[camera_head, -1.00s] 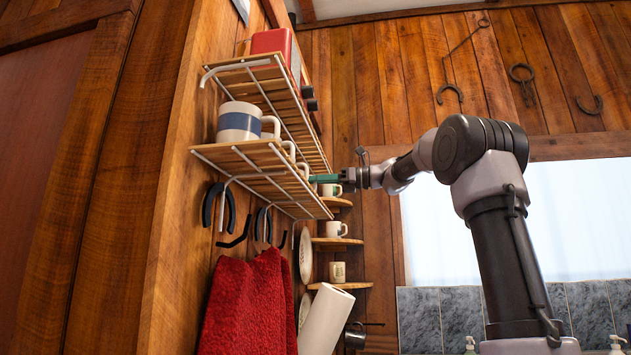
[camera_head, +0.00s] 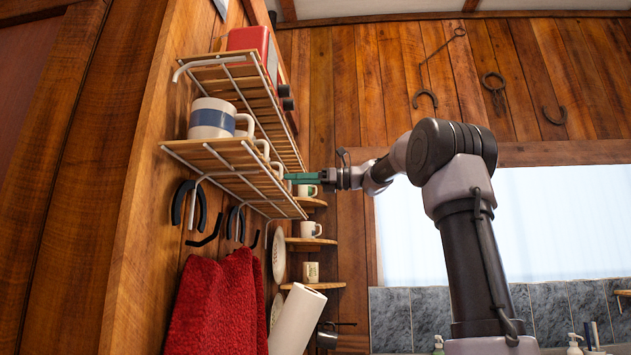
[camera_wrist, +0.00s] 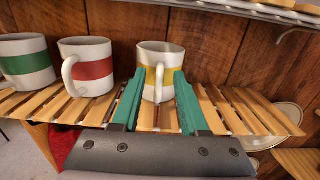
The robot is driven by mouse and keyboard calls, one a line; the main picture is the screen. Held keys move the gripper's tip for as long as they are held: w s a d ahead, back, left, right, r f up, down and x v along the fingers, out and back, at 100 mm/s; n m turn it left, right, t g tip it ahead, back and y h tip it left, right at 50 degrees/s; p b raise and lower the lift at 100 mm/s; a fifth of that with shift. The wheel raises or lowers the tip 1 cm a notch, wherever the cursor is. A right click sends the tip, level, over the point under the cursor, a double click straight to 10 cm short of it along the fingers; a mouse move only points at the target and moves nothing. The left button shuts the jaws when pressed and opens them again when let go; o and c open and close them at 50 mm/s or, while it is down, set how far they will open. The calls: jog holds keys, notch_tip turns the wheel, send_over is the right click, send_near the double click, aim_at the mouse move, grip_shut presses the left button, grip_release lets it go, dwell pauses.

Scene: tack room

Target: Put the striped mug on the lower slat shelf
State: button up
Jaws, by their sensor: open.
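A white mug with a yellow band (camera_wrist: 168,62) stands upright on the wooden slats of the lower slat shelf (camera_wrist: 235,108) in the wrist view. Its handle faces me. My gripper (camera_wrist: 159,80) is open, with its green fingers on either side of the handle and the tips close to the mug; contact cannot be told. In the head view my gripper (camera_head: 288,178) is at the far end of the lower slat shelf (camera_head: 215,152). The yellow-banded mug cannot be made out there.
A red-banded mug (camera_wrist: 92,70) and a green-banded mug (camera_wrist: 28,62) stand to the left on the same shelf. A blue-banded mug (camera_head: 211,120) stands at its near end. The upper rack (camera_head: 222,70) is overhead. Small corner shelves (camera_head: 312,242) hold other mugs.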

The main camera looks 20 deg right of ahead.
jog(key=v, duration=1)
jog(key=s+a+f+n+g+h, duration=0.1)
jog(key=s+a+f+n+h, duration=0.15)
jog(key=a+f, duration=0.35)
jog(key=s+a+f+n+h, duration=0.2)
jog(key=s+a+f+h, duration=0.2)
jog(key=f, duration=0.5)
jog(key=s+d+f+n+h, duration=0.3)
jog(key=s+f+n+h, duration=0.1)
jog(key=s+f+n, duration=0.3)
jog(key=s+d+f+n+t+h, duration=0.1)
jog(key=s+d+f+n+h, duration=0.2)
jog(key=s+f+n, duration=0.4)
jog(key=s+f+h, duration=0.1)
jog(key=s+f, duration=0.4)
jog(key=f, duration=0.3)
